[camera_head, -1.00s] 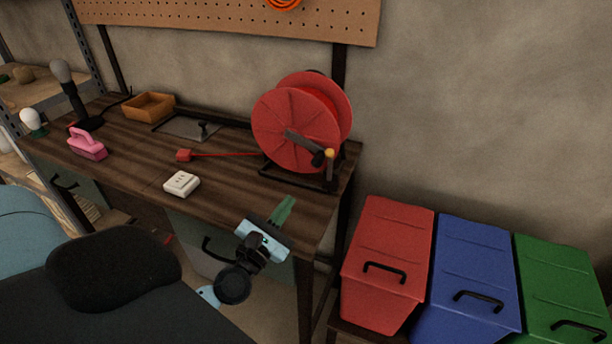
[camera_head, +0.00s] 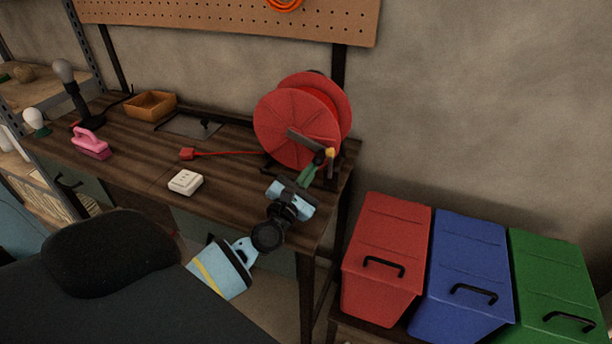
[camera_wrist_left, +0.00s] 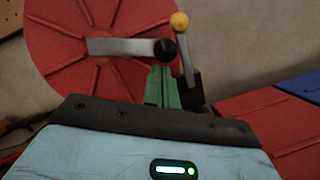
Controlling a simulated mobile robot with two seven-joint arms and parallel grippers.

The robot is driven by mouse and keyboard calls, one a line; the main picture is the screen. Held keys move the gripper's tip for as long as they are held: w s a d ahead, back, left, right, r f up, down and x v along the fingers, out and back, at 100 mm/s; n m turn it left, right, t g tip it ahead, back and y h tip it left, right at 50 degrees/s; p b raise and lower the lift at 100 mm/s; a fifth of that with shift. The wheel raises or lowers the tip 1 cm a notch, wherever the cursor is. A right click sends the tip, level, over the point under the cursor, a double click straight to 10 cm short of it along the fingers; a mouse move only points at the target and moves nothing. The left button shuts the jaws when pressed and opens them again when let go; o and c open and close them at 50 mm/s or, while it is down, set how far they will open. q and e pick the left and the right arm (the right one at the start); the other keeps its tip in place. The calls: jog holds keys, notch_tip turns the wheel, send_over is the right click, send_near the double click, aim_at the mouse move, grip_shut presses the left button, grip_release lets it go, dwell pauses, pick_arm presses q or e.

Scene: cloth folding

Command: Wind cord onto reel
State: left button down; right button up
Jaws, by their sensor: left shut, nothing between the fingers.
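A red cord reel (camera_head: 284,124) stands on a dark stand at the right end of the wooden workbench (camera_head: 140,165). Its grey crank arm (camera_head: 305,139) points down to the right and ends near a knob with a yellow ball (camera_head: 330,152). A red cord (camera_head: 225,154) runs left from the reel to a red plug (camera_head: 187,154) on the bench. My left gripper (camera_head: 309,176) has green fingers, shut and empty, just below the crank's end. In the left wrist view the fingers (camera_wrist_left: 162,88) appear just under the crank's dark end (camera_wrist_left: 165,50); contact cannot be told. My right gripper is not in view.
A white socket block (camera_head: 185,182), a pink brush (camera_head: 90,143), an orange tray (camera_head: 149,105) and a dark lamp (camera_head: 72,95) are on the bench. Red (camera_head: 385,245), blue (camera_head: 460,262) and green (camera_head: 552,280) bins stand right of it. The bench's middle is mostly clear.

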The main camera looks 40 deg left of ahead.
pick_arm(q)
jog(key=shift+d+r+n+y, duration=0.15)
jog(key=shift+d+n+y, duration=0.05)
jog(key=shift+n+y, duration=0.25)
jog(key=shift+d+r+n, duration=0.2)
jog(key=shift+r+n, duration=0.15)
jog(key=shift+n, duration=0.3)
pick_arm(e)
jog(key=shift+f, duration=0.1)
pick_arm(q)
jog(key=shift+d+f, duration=0.1)
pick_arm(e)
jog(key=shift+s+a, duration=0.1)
